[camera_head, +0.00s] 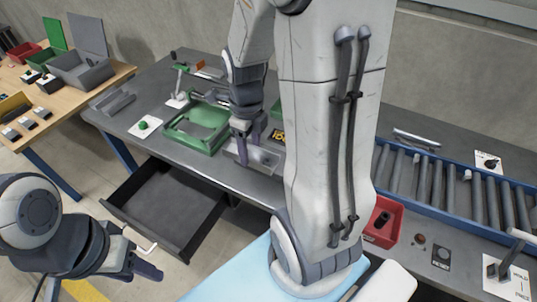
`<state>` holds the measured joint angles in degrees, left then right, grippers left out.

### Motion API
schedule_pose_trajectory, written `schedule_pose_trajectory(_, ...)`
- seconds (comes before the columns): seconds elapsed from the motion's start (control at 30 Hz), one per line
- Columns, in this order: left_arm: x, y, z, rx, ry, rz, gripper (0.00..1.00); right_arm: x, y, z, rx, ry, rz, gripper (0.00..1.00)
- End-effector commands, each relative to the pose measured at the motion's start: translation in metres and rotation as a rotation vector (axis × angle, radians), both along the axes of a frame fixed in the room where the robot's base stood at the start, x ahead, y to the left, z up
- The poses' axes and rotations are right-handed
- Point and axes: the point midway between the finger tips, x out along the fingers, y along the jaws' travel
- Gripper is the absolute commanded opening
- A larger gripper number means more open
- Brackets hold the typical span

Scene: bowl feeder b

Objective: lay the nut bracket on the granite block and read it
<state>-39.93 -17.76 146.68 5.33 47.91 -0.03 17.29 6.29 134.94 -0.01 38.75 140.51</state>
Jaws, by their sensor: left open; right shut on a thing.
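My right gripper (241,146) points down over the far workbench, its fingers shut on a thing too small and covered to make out. Just under and beside it is a grey, shallow block or tray (262,160) at the bench's front edge; I cannot tell whether this is the granite block. No nut bracket can be told apart with certainty. A dark panel with orange marks (279,136), perhaps a readout, is partly hidden behind my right arm. My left gripper (150,270) is open at the lower left, near the handle of an open drawer.
The drawer (168,205) is pulled out and looks empty. A green fixture (197,128) stands left of my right gripper. A red bin (382,222) and a blue roller conveyor (455,188) lie to the right. A wooden table (60,105) with bins is at the left.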

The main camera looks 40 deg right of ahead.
Motion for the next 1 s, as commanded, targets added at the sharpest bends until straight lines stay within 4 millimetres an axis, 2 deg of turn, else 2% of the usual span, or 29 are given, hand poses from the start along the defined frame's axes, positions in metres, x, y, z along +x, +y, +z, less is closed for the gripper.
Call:
schedule_pose_trajectory(0.2, 0.000, 0.000, 0.008, 0.000, 0.000, 0.000, 0.50, 0.016, -0.049, -0.030, 0.002, 0.005, -0.005, 0.00)
schedule_pose_trajectory(0.4, 0.000, 0.000, 0.014, 0.000, 0.000, 0.000, 0.50, 0.030, -0.082, -0.051, 0.001, 0.003, 0.001, 0.00)
schedule_pose_trajectory(0.57, 0.000, 0.000, 0.015, 0.000, 0.000, 0.000, 0.50, 0.033, -0.091, -0.059, 0.001, 0.003, 0.004, 0.00)
schedule_pose_trajectory(0.83, 0.000, 0.000, 0.021, 0.000, 0.000, 0.000, 0.50, 0.033, -0.090, -0.095, 0.002, 0.003, 0.006, 0.00)
schedule_pose_trajectory(1.0, 0.000, 0.000, 0.020, 0.000, 0.000, 0.000, 0.50, 0.034, -0.090, -0.098, 0.000, -0.001, 0.005, 0.00)
